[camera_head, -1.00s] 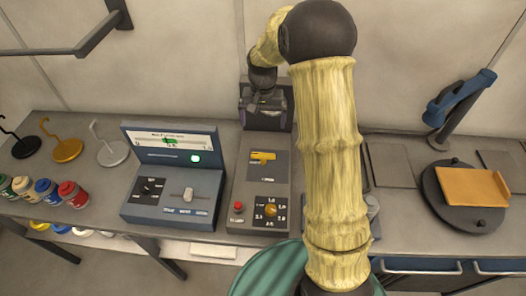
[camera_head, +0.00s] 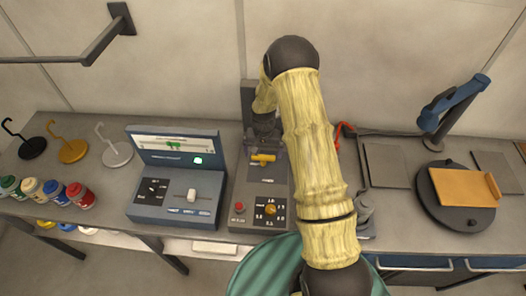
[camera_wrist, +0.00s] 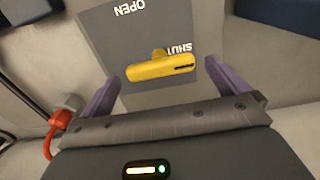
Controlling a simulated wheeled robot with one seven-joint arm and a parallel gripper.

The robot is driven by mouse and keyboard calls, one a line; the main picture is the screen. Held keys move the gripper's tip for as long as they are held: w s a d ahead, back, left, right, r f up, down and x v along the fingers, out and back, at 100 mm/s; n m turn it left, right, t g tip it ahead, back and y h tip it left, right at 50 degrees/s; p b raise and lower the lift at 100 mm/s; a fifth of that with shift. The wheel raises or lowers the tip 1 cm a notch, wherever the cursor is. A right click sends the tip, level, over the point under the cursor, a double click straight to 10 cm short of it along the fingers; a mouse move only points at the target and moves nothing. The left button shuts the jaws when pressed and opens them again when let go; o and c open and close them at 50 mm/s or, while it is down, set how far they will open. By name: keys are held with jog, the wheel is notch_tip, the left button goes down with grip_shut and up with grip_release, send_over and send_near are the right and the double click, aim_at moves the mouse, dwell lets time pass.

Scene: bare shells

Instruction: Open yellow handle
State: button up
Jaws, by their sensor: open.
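The yellow handle (camera_head: 263,158) is a short bar on a dark plate of the grey panel unit (camera_head: 245,205). In the wrist view the yellow handle (camera_wrist: 162,67) lies roughly crosswise beside the word SHUT, with the word OPEN farther up the plate (camera_wrist: 135,40). My gripper (camera_wrist: 160,85) is open, with its two purple fingers on either side of the handle's lower end area. I cannot tell whether they touch it. In the head view my gripper (camera_head: 268,145) is just behind the handle and partly hidden by my arm.
Left of the panel unit stands a blue console (camera_head: 175,190) with a dial and slider. Hooks on round bases and several paint jars (camera_head: 75,192) are farther left. A red curved thing (camera_head: 343,130) is right of my arm. A round stand with an orange board (camera_head: 465,187) is at the right.

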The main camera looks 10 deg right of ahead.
jog(key=shift+f, duration=0.65)
jog(key=c, duration=0.9)
